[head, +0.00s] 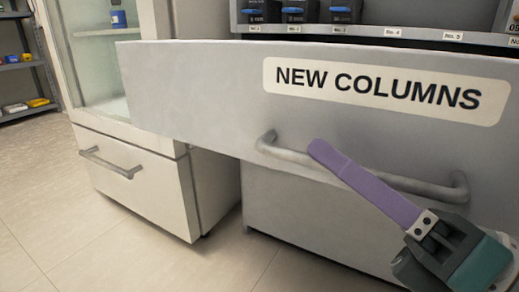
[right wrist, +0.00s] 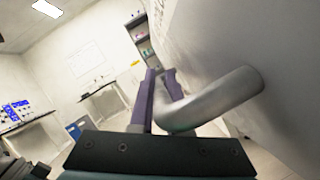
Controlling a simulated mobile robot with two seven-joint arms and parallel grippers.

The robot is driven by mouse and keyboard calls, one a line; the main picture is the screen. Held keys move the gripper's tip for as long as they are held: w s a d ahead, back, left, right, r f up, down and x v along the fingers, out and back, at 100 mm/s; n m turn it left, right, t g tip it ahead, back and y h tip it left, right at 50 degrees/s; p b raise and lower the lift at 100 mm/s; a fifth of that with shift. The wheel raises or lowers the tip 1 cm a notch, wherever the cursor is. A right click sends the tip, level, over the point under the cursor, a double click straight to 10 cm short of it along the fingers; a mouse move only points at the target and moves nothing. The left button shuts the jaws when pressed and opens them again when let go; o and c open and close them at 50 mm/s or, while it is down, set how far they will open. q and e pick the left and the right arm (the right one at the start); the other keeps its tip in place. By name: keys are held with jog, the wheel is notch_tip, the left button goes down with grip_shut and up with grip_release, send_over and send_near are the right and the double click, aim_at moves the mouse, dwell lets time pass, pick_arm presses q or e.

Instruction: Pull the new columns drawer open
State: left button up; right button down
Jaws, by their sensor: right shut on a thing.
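The new columns drawer (head: 210,95) has a wide grey front with a label (head: 385,88) reading "NEW COLUMNS". Its front stands out from the grey cabinet body (head: 310,230) below. The inside of the drawer is hidden behind the front. A grey bar handle (head: 290,153) runs across the front, and its curved end shows large in the right wrist view (right wrist: 215,98). My right gripper (head: 322,152), with purple fingers, is shut on the handle bar; the fingers also straddle it in the right wrist view (right wrist: 158,82). My left gripper is not in view.
A white cabinet (head: 130,185) with its own handle (head: 110,163) stands to the left, behind the drawer front. A shelf (head: 400,33) with numbered labels and several dark boxes is above. The floor (head: 60,220) at the left is clear.

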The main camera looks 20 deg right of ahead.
jog(key=c, duration=1.2)
grip_release()
jog(key=shift+d, duration=0.1)
jog(key=shift+o, duration=0.2)
jog(key=p+v, duration=0.1)
jog(key=v, duration=0.9)
